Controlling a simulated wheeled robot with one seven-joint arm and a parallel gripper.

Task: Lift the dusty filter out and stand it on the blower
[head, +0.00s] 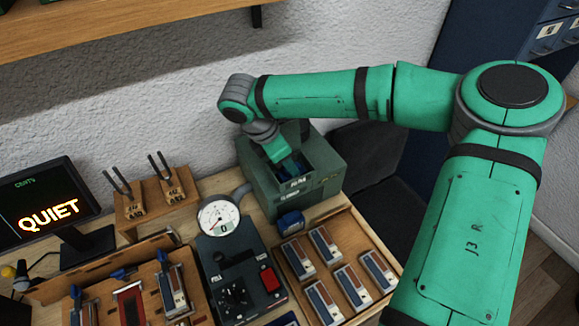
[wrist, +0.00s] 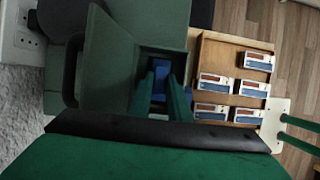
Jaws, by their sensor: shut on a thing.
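A green-grey open-topped box (head: 318,200) with a small label on its front stands at the back of the bench. It also shows in the wrist view (wrist: 108,55). My gripper (head: 285,165) reaches down into its opening. In the wrist view its two fingers (wrist: 160,95) are closed on a blue piece (wrist: 159,69) inside the box. The box walls and fingers hide the lower part of this piece. I cannot tell for sure whether it is the dusty filter, nor which unit is the blower. A dark unit (head: 215,255) with a round gauge, knob and red button stands to the front left.
A wooden tray (head: 362,228) holds several red, white and blue blocks in front of the box. A small blue object (head: 291,222) stands between them. Tuning forks (head: 160,168), a wooden rack (head: 120,268) and a screen reading QUIET (head: 45,205) are at left. A shelf (head: 110,25) hangs above.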

